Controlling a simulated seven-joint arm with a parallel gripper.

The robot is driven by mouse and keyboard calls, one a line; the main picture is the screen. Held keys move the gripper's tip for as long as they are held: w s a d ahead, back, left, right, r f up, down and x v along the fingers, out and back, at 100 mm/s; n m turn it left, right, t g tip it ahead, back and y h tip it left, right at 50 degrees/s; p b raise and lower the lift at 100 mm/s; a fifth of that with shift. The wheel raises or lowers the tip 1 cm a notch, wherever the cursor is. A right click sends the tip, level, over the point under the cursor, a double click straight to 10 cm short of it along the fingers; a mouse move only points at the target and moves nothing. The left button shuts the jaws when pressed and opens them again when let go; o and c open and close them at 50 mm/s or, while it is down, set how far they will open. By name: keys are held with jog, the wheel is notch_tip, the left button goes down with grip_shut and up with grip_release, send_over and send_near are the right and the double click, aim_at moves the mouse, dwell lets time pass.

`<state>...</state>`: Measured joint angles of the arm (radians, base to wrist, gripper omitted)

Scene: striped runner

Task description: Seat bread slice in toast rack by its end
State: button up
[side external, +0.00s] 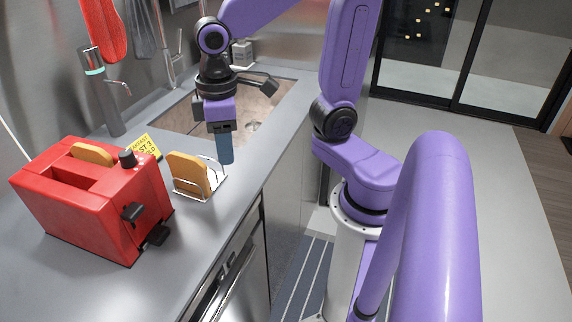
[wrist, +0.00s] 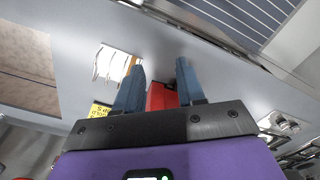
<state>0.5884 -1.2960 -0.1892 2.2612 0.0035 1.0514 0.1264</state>
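A wire toast rack (side external: 215,183) stands on the counter right of the toaster. One bread slice (side external: 188,175) stands upright in its left part, and the rack's right part looks empty. Another bread slice (side external: 92,154) sticks up from a slot of the red toaster (side external: 85,205). My gripper (side external: 225,160) points down with blue fingers, just behind and right of the rack. In the wrist view my gripper (wrist: 160,66) has its fingers apart with nothing held between them. The rack (wrist: 110,62) shows left of the fingers there, and the toaster (wrist: 160,97) is partly hidden behind the gripper.
A sink (side external: 255,110) lies behind the rack. A yellow note (side external: 143,146) stands between toaster and rack.

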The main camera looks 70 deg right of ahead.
jog(key=s+d+f+n, duration=0.1)
jog(key=s+n, duration=0.2)
jog(key=s, duration=0.3)
jog(key=s+f+n, duration=0.2)
jog(key=s+n, duration=0.1)
jog(key=s, duration=0.2)
jog(key=shift+s+d+f, duration=0.3)
jog(key=shift+s+d, duration=0.1)
jog(key=o, duration=1.1)
jog(key=shift+o, duration=0.2)
jog(key=w+a+r+n, duration=0.1)
jog(key=w+a+r, duration=0.25)
jog(key=w, duration=0.25)
jog(key=w+a+r, duration=0.3)
jog(key=w+a, duration=0.2)
jog(key=w, duration=0.1)
jog(key=w+a+r+n, duration=0.1)
jog(key=w+r, duration=0.2)
jog(key=w, duration=0.6)
jog(key=w+a+r+n, duration=0.15)
jog(key=w+r, duration=0.25)
jog(key=w, duration=0.5)
jog(key=w+r+n, duration=0.2)
jog(key=w+r, duration=0.1)
jog(key=w, duration=0.6)
jog(key=shift+s+a+f, duration=0.1)
jog(key=shift+s+f, duration=0.05)
jog(key=shift+f, duration=2.25)
jog(key=shift+s+a+f, duration=0.1)
jog(key=shift+f, duration=2.3)
